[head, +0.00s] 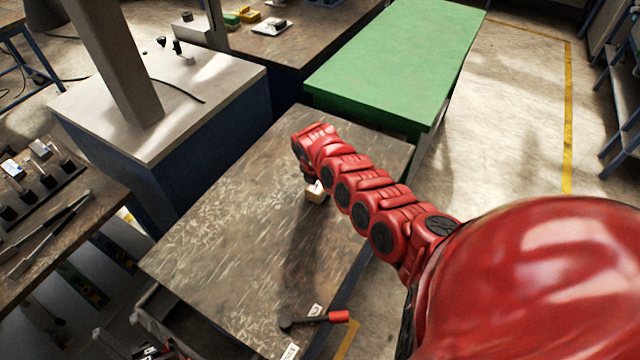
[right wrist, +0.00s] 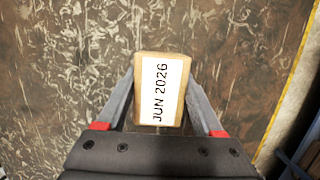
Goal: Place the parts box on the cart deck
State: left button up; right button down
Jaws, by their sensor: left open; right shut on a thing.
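The parts box (right wrist: 145,60) is a small tan carton with a white label reading "JUN 2026". My right gripper (right wrist: 160,85) is shut on it, one finger along each side. In the head view the box (head: 316,195) shows below the end of my right arm, over the worn brown cart deck (head: 220,235). The deck also fills most of the right wrist view (right wrist: 60,70). I cannot tell whether the box touches the deck or hangs just above it. The gripper is mostly hidden by the arm in the head view. My left gripper is not in view.
A hammer (head: 312,320) with a red grip end lies at the deck's near edge. A green-topped table (head: 400,60) stands behind, a grey-topped blue cabinet (head: 160,110) at the back left, a tool bench (head: 50,215) at left. The deck's left and middle are clear.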

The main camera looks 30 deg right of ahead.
jog(key=shift+c, duration=0.2)
grip_release()
jog(key=shift+r, duration=0.1)
